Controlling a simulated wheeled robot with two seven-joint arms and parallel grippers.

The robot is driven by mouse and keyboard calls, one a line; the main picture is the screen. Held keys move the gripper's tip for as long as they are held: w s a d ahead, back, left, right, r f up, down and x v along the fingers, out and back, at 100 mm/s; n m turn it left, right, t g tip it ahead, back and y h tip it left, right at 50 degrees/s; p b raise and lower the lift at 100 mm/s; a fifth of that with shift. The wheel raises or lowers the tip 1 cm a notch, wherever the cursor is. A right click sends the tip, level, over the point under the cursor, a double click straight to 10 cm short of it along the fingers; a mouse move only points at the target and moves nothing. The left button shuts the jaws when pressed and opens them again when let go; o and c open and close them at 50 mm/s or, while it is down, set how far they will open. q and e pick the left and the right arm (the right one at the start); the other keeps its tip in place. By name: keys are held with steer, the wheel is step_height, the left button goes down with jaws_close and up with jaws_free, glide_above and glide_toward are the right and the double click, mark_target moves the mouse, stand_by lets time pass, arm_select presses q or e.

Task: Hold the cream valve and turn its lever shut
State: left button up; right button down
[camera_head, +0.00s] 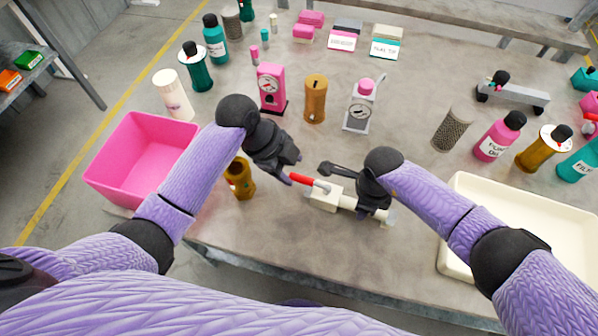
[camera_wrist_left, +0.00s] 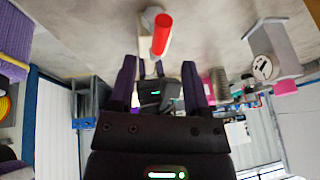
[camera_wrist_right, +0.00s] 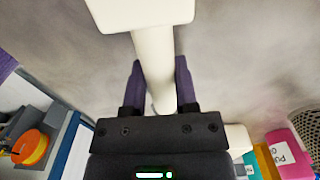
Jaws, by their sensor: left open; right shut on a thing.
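The cream valve (camera_head: 328,198) lies on the front part of the table, with its pipe running to the right. Its lever has a red grip (camera_head: 302,179) that points to the left. My right gripper (camera_head: 372,196) is shut on the valve's cream pipe, which passes between its fingers in the right wrist view (camera_wrist_right: 155,75). My left gripper (camera_head: 287,172) is open and empty, just left of the red grip. In the left wrist view the red lever (camera_wrist_left: 161,35) stands ahead of the open fingers, and I see nothing between them.
A pink bin (camera_head: 140,160) stands at the left and a cream tray (camera_head: 455,245) at the right. A brass-coloured part (camera_head: 240,178) stands beside my left forearm. Pink and white gauges, bottles and cylinders stand further back. The table's front edge is close.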

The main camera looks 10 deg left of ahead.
mark_target(301, 178)
arm_select(q)
steer(key=x, duration=0.4)
steer(key=shift+d+f, duration=0.1)
steer(key=shift+f, duration=0.05)
jaws_close()
stand_by(1.2)
